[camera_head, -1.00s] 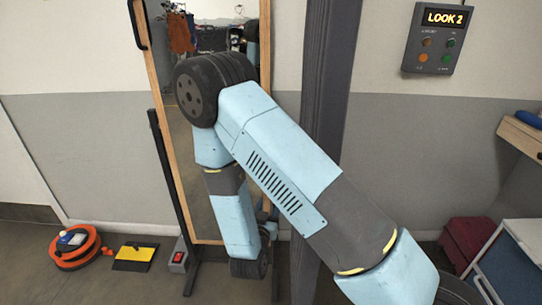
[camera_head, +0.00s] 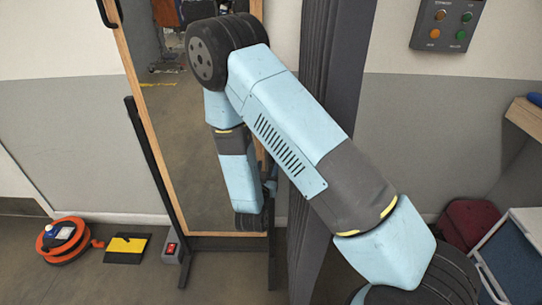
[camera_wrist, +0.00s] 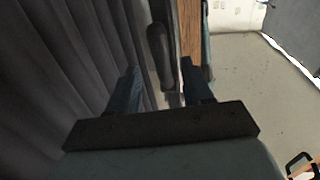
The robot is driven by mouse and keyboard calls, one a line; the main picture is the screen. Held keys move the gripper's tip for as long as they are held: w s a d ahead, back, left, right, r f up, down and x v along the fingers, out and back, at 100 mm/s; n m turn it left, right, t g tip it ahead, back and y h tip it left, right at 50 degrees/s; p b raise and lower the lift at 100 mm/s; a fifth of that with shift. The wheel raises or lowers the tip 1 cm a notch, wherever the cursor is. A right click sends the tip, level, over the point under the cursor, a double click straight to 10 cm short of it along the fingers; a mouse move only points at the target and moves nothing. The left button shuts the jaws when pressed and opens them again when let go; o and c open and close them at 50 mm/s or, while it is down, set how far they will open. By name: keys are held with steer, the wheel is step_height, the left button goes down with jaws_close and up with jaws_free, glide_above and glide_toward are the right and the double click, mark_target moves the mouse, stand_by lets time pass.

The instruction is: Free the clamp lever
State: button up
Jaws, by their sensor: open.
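The clamp lever seems to be the dark, rounded handle (camera_wrist: 160,50) in the wrist view, beside a wooden frame edge; its mount is not clear. My gripper (camera_wrist: 160,66) is open, with one finger on each side of the handle in the picture. I cannot tell how far the handle is beyond the fingertips, and I see no contact. In the head view the tall mirror (camera_head: 185,130) has a wooden frame and a dark stand. My arm covers its right side, and the lever and my fingers cannot be made out there.
A dark curtain (camera_head: 330,60) hangs close on the mirror's right; its folds (camera_wrist: 60,70) fill the wrist view's left. An orange cable reel (camera_head: 68,240), a yellow-and-black item (camera_head: 126,247) and a red-switch box (camera_head: 172,249) lie at lower left. A button panel (camera_head: 447,22) is on the wall.

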mark_target(270, 157)
steer(key=x, duration=0.7)
steer(key=shift+w, duration=0.3)
steer(key=shift+c, duration=0.2)
jaws_close()
